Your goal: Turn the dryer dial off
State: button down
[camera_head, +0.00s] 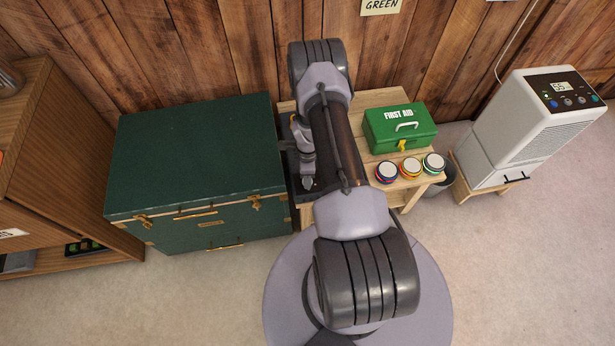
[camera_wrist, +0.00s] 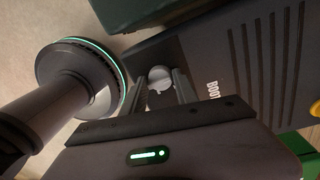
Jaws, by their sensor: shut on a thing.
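The boot dryer is a dark unit lettered "BOO…" (camera_wrist: 195,48) in the wrist view. In the head view my gripper (camera_head: 307,183) points down at the dryer (camera_head: 322,186), which is mostly hidden behind my arm. The dial cannot be made out there, and its pointer or setting is not legible in either view.
The dryer stands on a wooden bench (camera_head: 408,190) with a green first aid box (camera_head: 400,128) and several round tins (camera_head: 411,167). A green trunk (camera_head: 195,160) is close on the left. A white dehumidifier (camera_head: 525,125) stands right. Carpet in front is clear.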

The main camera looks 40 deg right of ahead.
jog(key=shift+w+d, duration=0.15)
jog(key=shift+w, duration=0.05)
jog(key=c, duration=1)
grip_release()
jog(key=shift+s, duration=0.1)
notch_tip(320, 180, up, 17)
jog(key=w+p, duration=0.1)
jog(key=p, duration=0.5)
jog(key=shift+d+r, duration=0.2)
jog(key=shift+d, duration=0.2)
